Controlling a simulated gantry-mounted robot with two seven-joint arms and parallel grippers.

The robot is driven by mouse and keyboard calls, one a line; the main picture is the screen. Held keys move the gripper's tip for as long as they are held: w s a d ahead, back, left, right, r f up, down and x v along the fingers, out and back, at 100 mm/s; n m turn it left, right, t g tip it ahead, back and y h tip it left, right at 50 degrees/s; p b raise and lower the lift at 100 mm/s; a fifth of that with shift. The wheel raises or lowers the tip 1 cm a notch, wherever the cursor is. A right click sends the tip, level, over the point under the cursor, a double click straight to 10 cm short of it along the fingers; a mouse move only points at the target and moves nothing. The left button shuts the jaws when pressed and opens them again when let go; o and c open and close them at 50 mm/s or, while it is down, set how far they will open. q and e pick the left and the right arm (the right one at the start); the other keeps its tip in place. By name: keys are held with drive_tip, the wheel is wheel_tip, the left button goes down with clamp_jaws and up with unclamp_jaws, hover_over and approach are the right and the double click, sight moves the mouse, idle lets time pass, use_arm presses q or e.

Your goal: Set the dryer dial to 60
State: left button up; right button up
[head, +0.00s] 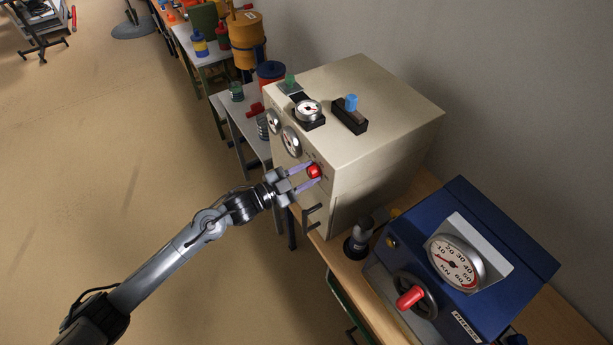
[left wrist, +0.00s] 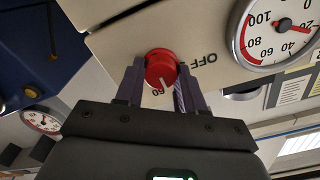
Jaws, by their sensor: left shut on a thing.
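The dryer (head: 372,100) is a cream box with a red dial (head: 314,171) on its front face. My left gripper (head: 311,177) is shut on the dial, with one finger on each side of it. In the left wrist view the red dial (left wrist: 160,68) sits between the fingers of my left gripper (left wrist: 155,82). A white mark on the dial's lower edge is beside the printed 60, and OFF is printed to its right. The fingers hide other markings. My right gripper is not in view.
Round gauges (head: 291,141) are on the dryer front beside the dial, and a black handle (head: 312,215) is below. A blue press (head: 465,270) with a gauge and red-handled wheel stands at the right. A dark bottle-like object (head: 359,238) is between them.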

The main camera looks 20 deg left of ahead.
use_arm(q)
drive_tip(key=m+b, duration=0.1)
drive_tip(key=m, duration=0.2)
drive_tip(key=shift+f+b, duration=0.1)
drive_tip(key=shift+b, duration=0.2)
drive_tip(key=shift+m+b, duration=0.4)
drive_tip(key=shift+m, duration=0.6)
drive_tip(key=o, duration=1)
drive_tip(key=shift+s, duration=0.1)
drive_tip(key=shift+s+a, duration=0.15)
drive_tip(key=shift+a, duration=0.05)
drive_tip(key=b+v, duration=0.1)
drive_tip(key=v, duration=0.9)
drive_tip(key=shift+s, duration=0.1)
